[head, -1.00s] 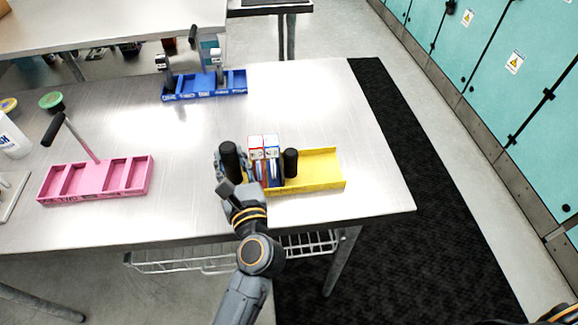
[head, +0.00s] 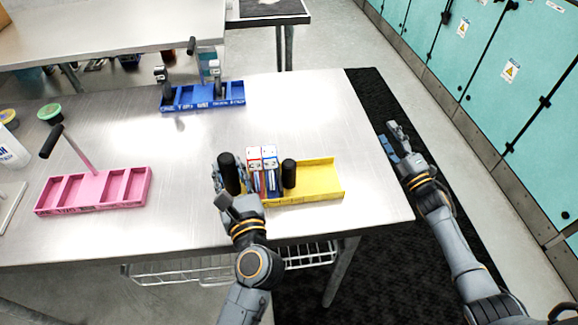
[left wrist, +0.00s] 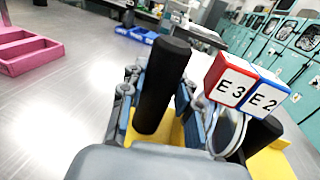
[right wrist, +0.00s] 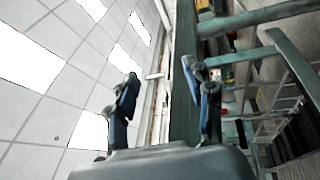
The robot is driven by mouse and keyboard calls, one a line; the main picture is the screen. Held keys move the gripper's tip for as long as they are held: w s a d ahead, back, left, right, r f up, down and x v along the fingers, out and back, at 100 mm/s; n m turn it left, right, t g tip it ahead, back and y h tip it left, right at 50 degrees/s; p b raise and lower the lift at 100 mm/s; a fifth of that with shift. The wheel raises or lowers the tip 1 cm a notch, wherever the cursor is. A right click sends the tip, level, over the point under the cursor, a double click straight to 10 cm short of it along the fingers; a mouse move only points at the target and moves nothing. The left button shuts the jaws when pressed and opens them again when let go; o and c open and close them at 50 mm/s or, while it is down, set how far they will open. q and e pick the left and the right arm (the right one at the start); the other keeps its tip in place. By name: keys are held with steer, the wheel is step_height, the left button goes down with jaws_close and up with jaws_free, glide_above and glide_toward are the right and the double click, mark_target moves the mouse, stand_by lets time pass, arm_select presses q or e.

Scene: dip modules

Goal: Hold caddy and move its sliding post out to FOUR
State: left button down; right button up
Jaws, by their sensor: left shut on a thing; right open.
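The yellow caddy (head: 318,180) lies near the table's front right edge. It holds a red-topped module (left wrist: 231,80) marked E3 and a blue-topped module (left wrist: 265,98) marked E2, side by side. A black post (head: 289,173) stands just right of the modules. A taller black handle (head: 229,173) stands at the caddy's left end. My left gripper (left wrist: 160,110) is shut around this handle. My right gripper (head: 398,143) is open and empty, out past the table's right edge; the right wrist view (right wrist: 160,95) shows nothing between its fingers. The FOUR mark is not readable.
A pink caddy (head: 95,195) with a tilted handle lies at the left. A blue caddy (head: 203,100) stands at the back of the table (head: 150,225). The table between the yellow and blue caddies is clear. Teal cabinets (head: 520,90) line the right side.

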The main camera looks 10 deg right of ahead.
steer(key=s+a+r+n+g+y, duration=0.1)
steer(key=a+r+n+g+y, duration=0.2)
steer(key=a+r+n+y, duration=0.45)
steer(key=s+a+r+n+g+y, duration=0.2)
steer(key=r+n+y, duration=0.3)
steer(key=n, duration=0.5)
steer(key=n+g, duration=1.4)
steer(key=n, duration=0.2)
glide_toward(289, 168)
steer(key=shift+w+d+f+y, duration=0.35)
steer(key=shift+w+d+f, duration=0.7)
steer(key=shift+w+d, duration=0.1)
steer(key=shift+s+a+f+g, duration=0.1)
steer(key=shift+s+a+g, duration=0.05)
steer(key=shift+a+g, duration=0.2)
steer(key=a, duration=1.1)
steer(key=shift+a, duration=0.25)
steer(key=shift+c, duration=0.2)
jaws_close()
